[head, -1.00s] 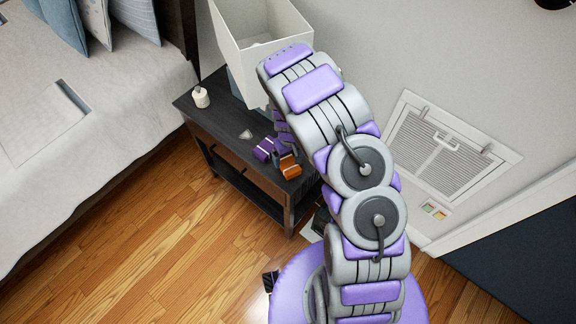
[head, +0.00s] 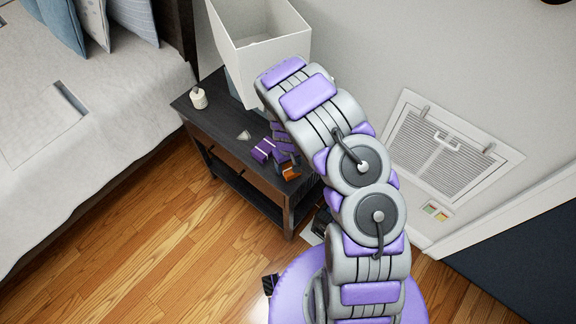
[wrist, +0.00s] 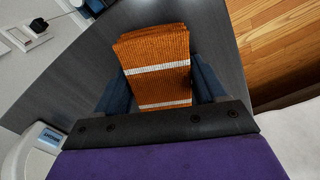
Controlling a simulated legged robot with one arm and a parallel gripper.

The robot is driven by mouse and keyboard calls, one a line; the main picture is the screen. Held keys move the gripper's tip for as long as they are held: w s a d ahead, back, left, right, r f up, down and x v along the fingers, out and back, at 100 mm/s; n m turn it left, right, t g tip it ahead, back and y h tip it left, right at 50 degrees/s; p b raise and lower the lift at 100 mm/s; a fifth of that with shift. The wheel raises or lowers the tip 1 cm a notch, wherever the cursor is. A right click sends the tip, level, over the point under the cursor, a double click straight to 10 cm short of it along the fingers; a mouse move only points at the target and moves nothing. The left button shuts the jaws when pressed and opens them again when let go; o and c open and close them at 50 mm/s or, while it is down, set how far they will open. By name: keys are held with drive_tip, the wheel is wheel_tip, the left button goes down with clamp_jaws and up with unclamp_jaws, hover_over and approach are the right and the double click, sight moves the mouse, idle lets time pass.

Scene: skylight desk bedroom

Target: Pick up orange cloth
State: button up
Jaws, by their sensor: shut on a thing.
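The orange cloth (wrist: 158,82) is a folded stack with white stripes. In the wrist view it sits between the two dark blue fingers of my gripper (wrist: 160,85), which are shut on it from both sides. In the head view only a small part of the cloth (head: 291,173) shows at the front right of the dark nightstand top (head: 213,108). My arm and gripper (head: 283,160) hide the rest. I cannot tell whether the cloth still touches the nightstand.
A white lamp (head: 262,55) and a small white jar (head: 198,98) stand on the nightstand, with a small pale triangular object (head: 244,135) between. The bed (head: 90,120) is at left. Wooden floor (head: 150,240) lies clear in front. A wall vent (head: 445,150) is at right.

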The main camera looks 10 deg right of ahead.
sight(288, 165)
drive_tip(key=shift+a, duration=0.4)
drive_tip(key=c, duration=0.4)
drive_tip(key=shift+d+r, duration=0.2)
drive_tip(key=shift+r, duration=0.2)
drive_tip(key=r, duration=0.1)
drive_tip(key=r+p, duration=0.1)
drive_tip(key=r, duration=0.1)
drive_tip(key=shift+s+d+r+p, duration=0.1)
drive_tip(key=shift+s+p, duration=0.2)
drive_tip(key=s+d+p, duration=0.1)
drive_tip(key=s, duration=0.6)
drive_tip(key=s+d+r+p, duration=0.1)
drive_tip(key=s+d, duration=0.1)
drive_tip(key=s, duration=0.6)
drive_tip(key=shift+d, duration=0.3)
